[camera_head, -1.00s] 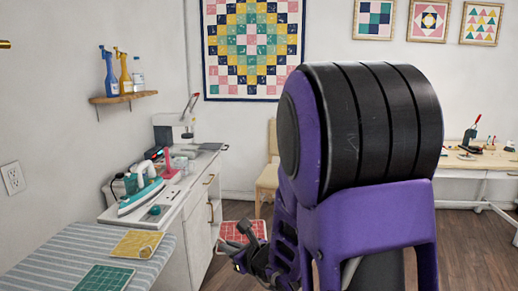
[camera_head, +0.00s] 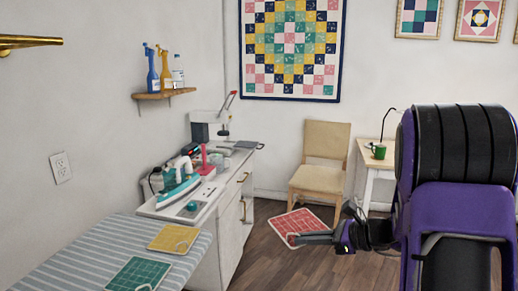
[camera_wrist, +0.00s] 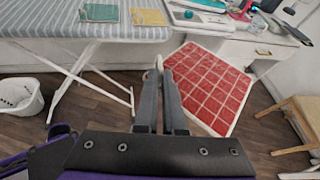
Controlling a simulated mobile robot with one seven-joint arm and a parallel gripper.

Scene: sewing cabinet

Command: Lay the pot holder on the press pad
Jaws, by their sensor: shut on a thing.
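My gripper (camera_head: 298,238) is shut on the red pot holder (camera_head: 306,217), which has a pale grid pattern. It holds the pot holder by one edge, out in front of the chair and above the floor. In the wrist view, the fingers (camera_wrist: 160,68) stand close together at the left edge of the red pot holder (camera_wrist: 212,88), which spreads out to the right. A yellow pot holder (camera_head: 173,238) and a green one (camera_head: 138,274) lie on the striped ironing board (camera_head: 75,262). I cannot pick out the press pad for certain.
A white cabinet (camera_head: 231,240) stands beyond the board, with an iron (camera_head: 178,190) and other tools on top. A wooden chair (camera_head: 322,172) stands behind the pot holder. A white bin (camera_wrist: 20,98) is on the floor at left in the wrist view.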

